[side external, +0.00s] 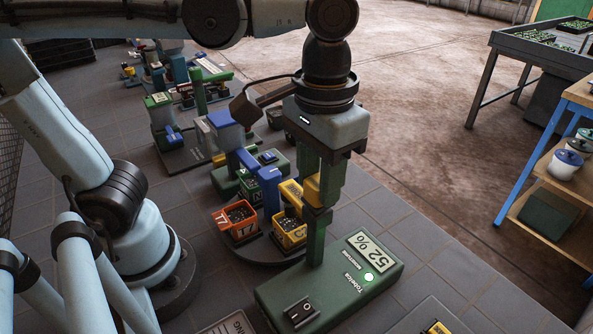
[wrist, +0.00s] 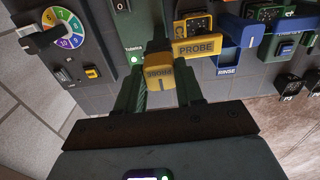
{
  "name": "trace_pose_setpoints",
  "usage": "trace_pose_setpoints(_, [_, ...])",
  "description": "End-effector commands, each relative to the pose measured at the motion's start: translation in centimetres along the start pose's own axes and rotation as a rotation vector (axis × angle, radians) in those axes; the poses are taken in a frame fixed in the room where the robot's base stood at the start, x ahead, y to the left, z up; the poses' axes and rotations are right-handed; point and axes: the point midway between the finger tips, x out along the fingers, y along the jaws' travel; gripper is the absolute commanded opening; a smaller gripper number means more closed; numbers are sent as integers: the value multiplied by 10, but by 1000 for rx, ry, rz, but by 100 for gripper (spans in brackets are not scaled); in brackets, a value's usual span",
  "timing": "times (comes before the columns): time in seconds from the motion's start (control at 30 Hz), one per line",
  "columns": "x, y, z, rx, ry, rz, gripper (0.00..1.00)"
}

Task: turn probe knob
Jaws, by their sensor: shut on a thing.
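The yellow probe knob (wrist: 158,72) with a dark line mark sits between my two green fingers in the wrist view. My gripper (wrist: 160,85) is shut on it, one finger at each side. In the side view the knob (side external: 313,188) shows as a small yellow patch, partly hidden by my gripper (side external: 320,190). The green meter (side external: 345,288) stands below and in front, with a display reading 52 %, a lit green lamp (side external: 369,277) and a black rocker switch (side external: 301,311).
An orange cup (side external: 236,222) and a yellow cup (side external: 290,230) with dark contents stand left of my gripper. A blue RINSE part (wrist: 228,68) is right of the PROBE arm. A coloured dial (wrist: 65,27) is at upper left.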

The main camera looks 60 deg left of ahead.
Motion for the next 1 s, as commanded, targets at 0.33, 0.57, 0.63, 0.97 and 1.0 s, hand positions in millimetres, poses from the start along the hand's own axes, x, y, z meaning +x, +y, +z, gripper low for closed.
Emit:
trace_pose_setpoints(0.33, [0,1,-1,-2,4,3,52])
trace_pose_setpoints(0.57, [0,0,0,0,2,1,62])
trace_pose_setpoints(0.63, [0,0,0,0,2,1,62])
trace_pose_setpoints(0.97, [-25,0,0,0,1,0,62])
trace_pose_setpoints(1.0, [-32,0,0,0,1,0,62])
